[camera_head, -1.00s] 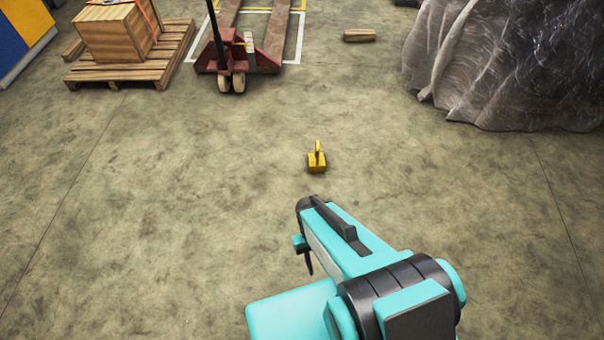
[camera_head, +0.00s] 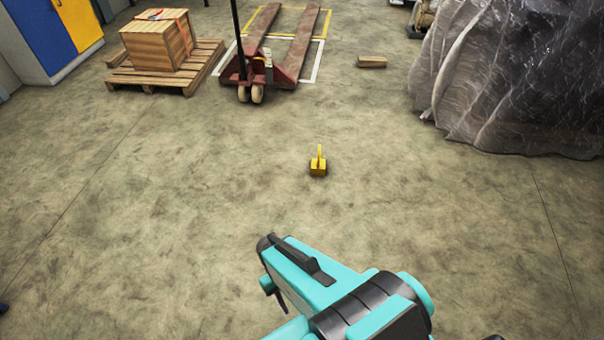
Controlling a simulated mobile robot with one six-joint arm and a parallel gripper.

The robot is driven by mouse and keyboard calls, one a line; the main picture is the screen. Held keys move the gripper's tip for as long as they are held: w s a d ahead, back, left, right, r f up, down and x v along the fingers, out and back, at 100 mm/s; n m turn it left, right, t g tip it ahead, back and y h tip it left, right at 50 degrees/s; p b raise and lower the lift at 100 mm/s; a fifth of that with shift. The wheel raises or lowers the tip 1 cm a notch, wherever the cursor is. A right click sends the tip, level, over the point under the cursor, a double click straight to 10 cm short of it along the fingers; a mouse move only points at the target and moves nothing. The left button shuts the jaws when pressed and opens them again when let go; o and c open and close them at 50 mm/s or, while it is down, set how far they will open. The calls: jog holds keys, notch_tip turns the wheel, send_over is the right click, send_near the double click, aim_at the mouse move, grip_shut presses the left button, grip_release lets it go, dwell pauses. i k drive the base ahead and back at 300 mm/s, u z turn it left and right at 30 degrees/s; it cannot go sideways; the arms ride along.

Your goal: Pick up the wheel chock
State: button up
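The wheel chock (camera_head: 318,168), small and yellow with an upright handle, sits on the concrete floor near the middle of the head view. It stands alone and nothing covers it. My teal and black arm comes in from the bottom. My gripper (camera_head: 279,299) is at the arm's front end, below and left of the chock in the picture and apart from it. Only a dark finger-like part shows under the arm, so whether it is open or shut is hidden.
A red pallet jack (camera_head: 262,72) stands at the back. A wooden crate (camera_head: 157,46) sits on a pallet (camera_head: 190,80) at back left. A wood block (camera_head: 372,62) lies at the back. A plastic-covered heap (camera_head: 510,85) fills the right. Floor around the chock is clear.

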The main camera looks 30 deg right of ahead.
aim_at(318, 167)
jog(key=u, duration=0.25)
jog(key=i, duration=1)
jog(key=u, duration=0.25)
jog(key=i, duration=1.75)
jog(key=z, duration=0.75)
jog(key=i, duration=0.55)
jog(key=z, duration=0.75)
jog(key=i, duration=0.6)
jog(key=z, duration=0.35)
